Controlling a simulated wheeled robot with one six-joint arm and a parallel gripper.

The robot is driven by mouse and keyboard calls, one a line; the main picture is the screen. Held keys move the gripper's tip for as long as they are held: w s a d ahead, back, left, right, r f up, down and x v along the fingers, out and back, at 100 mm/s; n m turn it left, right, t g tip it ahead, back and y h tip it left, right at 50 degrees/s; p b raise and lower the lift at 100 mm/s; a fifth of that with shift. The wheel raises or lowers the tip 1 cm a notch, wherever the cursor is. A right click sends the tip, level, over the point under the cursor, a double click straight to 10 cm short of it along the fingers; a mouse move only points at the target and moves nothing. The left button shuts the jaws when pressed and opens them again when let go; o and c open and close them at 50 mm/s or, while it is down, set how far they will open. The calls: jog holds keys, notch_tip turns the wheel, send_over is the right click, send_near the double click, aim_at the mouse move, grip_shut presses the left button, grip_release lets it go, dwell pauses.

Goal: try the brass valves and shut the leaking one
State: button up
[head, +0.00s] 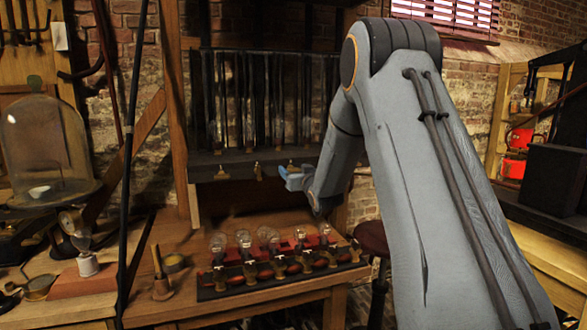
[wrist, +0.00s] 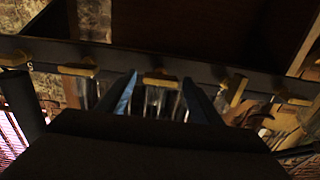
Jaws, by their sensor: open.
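Several brass valves sit in a row on a dark rail. In the head view, one valve (head: 221,173) is at the left and another valve (head: 257,171) is left of my gripper (head: 286,176). In the wrist view, my gripper (wrist: 160,79) is open, with a blue finger on either side of a middle brass valve (wrist: 159,82). I cannot tell whether the fingers touch it. Most handles lie along the rail, such as the left valve (wrist: 77,72). The valve to the right (wrist: 237,91) stands turned at an angle. No leak can be made out.
A dark rack (head: 262,100) with tall glass tubes stands above the rail. Below, a wooden bench (head: 200,312) carries a row of glass bulbs (head: 268,236) on dark and red bases. A glass dome (head: 45,140) stands at the left.

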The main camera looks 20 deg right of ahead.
jog(key=shift+w, duration=0.7)
jog(key=c, duration=1.1)
jog(key=shift+o, duration=0.2)
